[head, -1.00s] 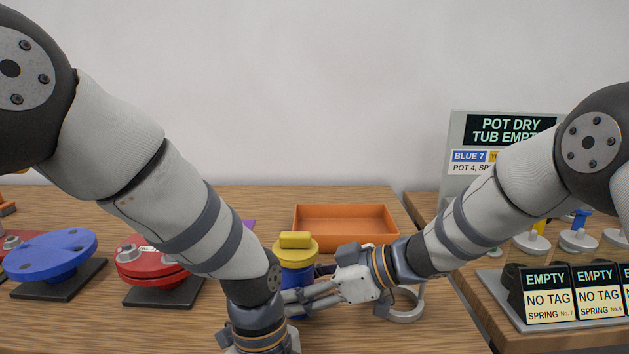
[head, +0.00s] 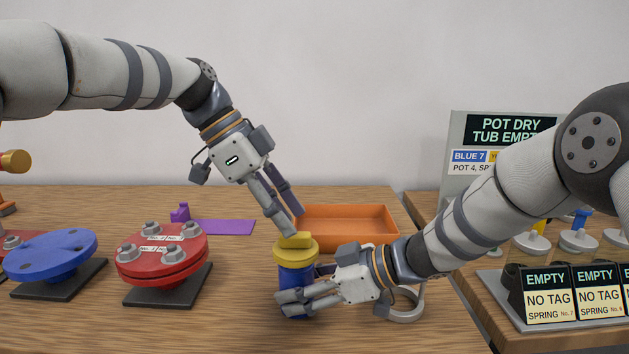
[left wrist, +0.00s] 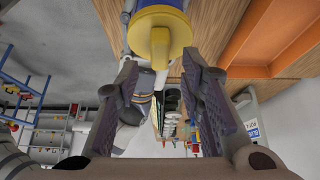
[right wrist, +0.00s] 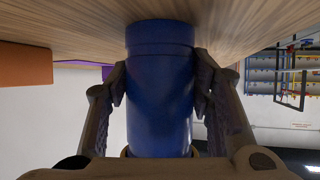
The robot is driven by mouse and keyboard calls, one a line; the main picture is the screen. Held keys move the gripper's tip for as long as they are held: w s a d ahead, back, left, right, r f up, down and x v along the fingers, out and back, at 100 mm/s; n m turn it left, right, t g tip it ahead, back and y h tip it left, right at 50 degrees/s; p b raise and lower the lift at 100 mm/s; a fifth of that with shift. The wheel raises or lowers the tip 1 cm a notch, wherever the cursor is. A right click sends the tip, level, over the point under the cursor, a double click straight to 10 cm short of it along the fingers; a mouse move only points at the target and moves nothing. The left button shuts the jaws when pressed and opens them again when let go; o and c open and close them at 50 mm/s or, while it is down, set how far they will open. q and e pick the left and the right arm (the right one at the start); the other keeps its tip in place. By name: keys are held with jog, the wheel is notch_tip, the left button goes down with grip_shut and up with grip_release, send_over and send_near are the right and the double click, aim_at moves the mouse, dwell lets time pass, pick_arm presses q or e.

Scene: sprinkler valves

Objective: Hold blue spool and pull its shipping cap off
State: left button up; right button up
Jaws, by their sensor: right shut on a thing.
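The blue spool (head: 292,277) stands upright on the table with its yellow shipping cap (head: 295,250) on top. My right gripper (head: 290,300) is shut on the spool's blue body low down; the right wrist view shows both fingers against the blue cylinder (right wrist: 160,90). My left gripper (head: 290,222) is above the cap, pointing down at it. In the left wrist view its fingers (left wrist: 170,90) are spread apart, with the yellow cap and its raised grip (left wrist: 160,45) ahead of and between the tips. The fingers look clear of the cap.
An orange tray (head: 345,245) lies behind the spool. A grey ring-shaped stand (head: 408,312) is right of it. A red flanged valve (head: 160,255), a blue flanged piece (head: 55,257) and a purple item (head: 225,227) are to the left. A side table with tags (head: 550,308) stands at right.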

pick_arm(q)
jog(key=shift+x, duration=1.75)
jog(key=shift+s+f, duration=0.1)
jog(key=shift+f, duration=0.05)
grip_shut()
jog(key=shift+r, duration=4.05)
pick_arm(e)
jog(key=o, duration=2.1)
jog(key=shift+c, duration=0.2)
